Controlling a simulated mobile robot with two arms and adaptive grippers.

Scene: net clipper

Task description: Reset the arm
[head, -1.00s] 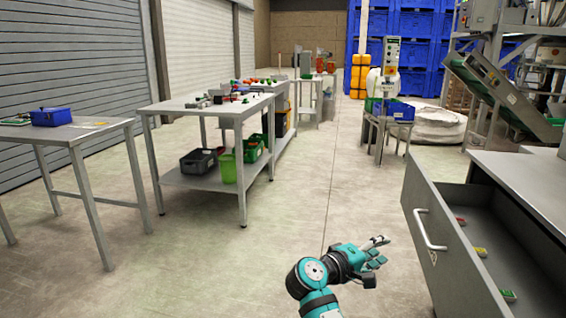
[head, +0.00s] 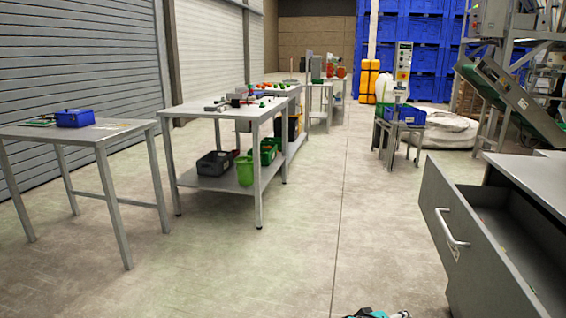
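Only a small teal, black and white piece of my arm (head: 375,313) shows at the bottom edge of the head view, right of centre. Its fingers cannot be made out. It is left of the open drawer (head: 480,262) and low in the picture. No second arm or gripper shows.
The grey cabinet (head: 540,180) at the right has its drawer pulled out, with a handle (head: 452,228) on its front. Metal tables stand at the left (head: 110,130) and centre left (head: 190,108). The floor (head: 290,250) between tables and drawer is clear.

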